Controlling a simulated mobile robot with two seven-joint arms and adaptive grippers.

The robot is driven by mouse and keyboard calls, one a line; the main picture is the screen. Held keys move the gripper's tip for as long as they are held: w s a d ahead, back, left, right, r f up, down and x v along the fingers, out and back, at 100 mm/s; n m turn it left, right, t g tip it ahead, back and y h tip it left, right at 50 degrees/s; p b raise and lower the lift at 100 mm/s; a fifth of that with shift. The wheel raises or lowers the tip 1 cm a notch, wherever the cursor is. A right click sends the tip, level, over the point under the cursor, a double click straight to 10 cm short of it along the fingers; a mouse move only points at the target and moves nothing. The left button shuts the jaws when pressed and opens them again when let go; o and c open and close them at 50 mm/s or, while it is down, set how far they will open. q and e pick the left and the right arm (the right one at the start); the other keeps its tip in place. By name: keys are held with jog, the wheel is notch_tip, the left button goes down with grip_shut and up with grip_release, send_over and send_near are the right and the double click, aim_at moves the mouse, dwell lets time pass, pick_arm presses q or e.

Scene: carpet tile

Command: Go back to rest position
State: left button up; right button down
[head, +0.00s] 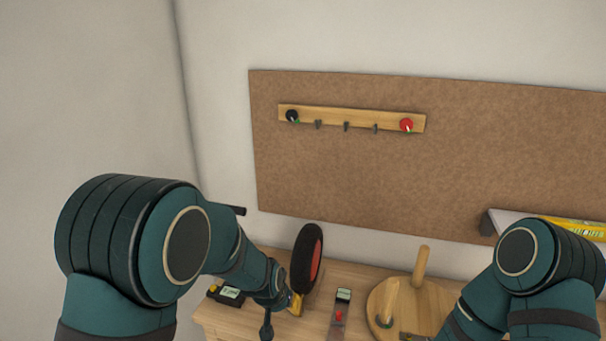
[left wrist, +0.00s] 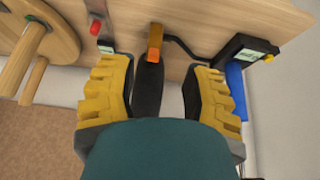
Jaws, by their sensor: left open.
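My left gripper (head: 293,303) is low at the table's left part, beside a black round thing with a red face (head: 307,260) that stands upright. In the left wrist view its yellow fingers (left wrist: 158,68) are spread wide. A dark upright shape (left wrist: 148,92) with an orange top piece (left wrist: 155,42) shows between them, with gaps on both sides. I cannot tell whether it is the same round thing. My right arm (head: 520,275) comes in from the right and reaches down over the table's right part. Its gripper is not clearly visible at the bottom edge.
The wooden table (head: 255,318) holds a device with a display (head: 228,294), a tool with a red button (head: 339,315) and a round wooden stand with pegs (head: 405,300). A hook rail (head: 350,117) hangs on the brown board (head: 330,180). A shelf (head: 505,218) holds a yellow box (head: 580,228).

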pick_arm(q)
jog(key=s+a+f+n+g+b, duration=0.1)
jog(key=s+a+f, duration=0.1)
jog(key=s+f, duration=0.4)
jog(key=s+a+f+n+g+b, duration=0.1)
jog(key=s+a+f+b, duration=0.15)
jog(key=f, duration=0.65)
jog(key=s+f+n+h+b, duration=0.1)
jog(key=s+f, duration=0.2)
jog(key=s, duration=0.3)
jog(key=s+f+n+g+h+b, duration=0.1)
jog(key=s+f, duration=0.3)
jog(key=s, duration=0.3)
jog(key=shift+d+f+h, duration=0.3)
